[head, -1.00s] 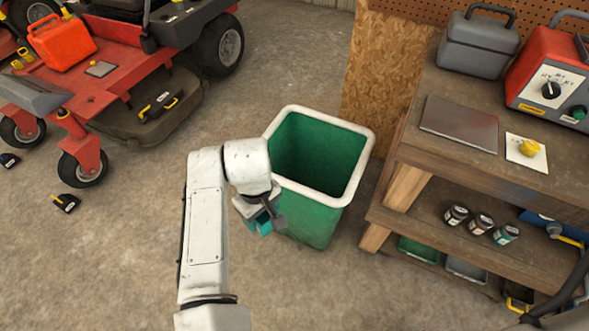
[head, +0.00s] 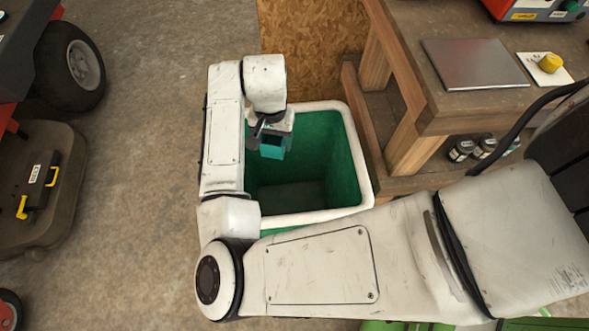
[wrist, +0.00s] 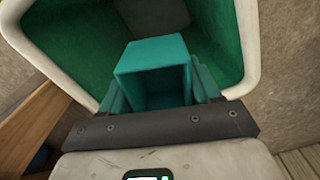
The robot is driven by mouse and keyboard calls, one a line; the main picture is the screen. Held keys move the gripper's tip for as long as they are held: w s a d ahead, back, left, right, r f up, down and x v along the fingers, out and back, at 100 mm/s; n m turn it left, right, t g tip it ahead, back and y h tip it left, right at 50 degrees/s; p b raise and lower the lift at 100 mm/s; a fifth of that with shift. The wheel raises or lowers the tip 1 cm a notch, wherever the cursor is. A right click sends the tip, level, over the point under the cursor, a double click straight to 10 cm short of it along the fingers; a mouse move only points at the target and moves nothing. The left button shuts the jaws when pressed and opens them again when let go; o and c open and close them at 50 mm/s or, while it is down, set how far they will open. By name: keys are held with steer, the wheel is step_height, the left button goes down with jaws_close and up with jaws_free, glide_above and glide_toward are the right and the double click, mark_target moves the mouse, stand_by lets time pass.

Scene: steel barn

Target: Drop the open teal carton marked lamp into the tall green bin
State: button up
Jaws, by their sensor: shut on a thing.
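The open teal carton (head: 272,146) is held in my gripper (head: 270,138), over the opening of the tall green bin (head: 352,150). In the wrist view the carton (wrist: 152,56) sits between the fingers of my gripper (wrist: 155,95), its open, dark side facing the camera. The bin's pale rim (wrist: 248,45) surrounds it there, and the green inside shows beyond. The lamp marking cannot be read in either view. The bin is upright, and the part of its floor that shows looks bare.
A wooden workbench (head: 455,115) stands close to the bin's right side, with a metal plate (head: 475,62) on top and small jars (head: 462,150) on its shelf. A chipboard panel (head: 310,50) is behind the bin. Bare concrete floor (head: 150,150) lies to the left.

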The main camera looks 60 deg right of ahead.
steer(key=s+d+f+m+b, duration=0.3)
steer(key=d+f+m+b, duration=0.2)
steer(key=f+b, duration=0.3)
steer(key=shift+s+f+m, duration=0.25)
steer(key=shift+f+m, duration=0.45)
steer(key=shift+f, duration=0.1)
steer(key=shift+d, duration=0.1)
steer(key=o, duration=1.1)
step_height(320, 180, up, 11)
steer(key=p, duration=0.2)
steer(key=shift+f, duration=0.1)
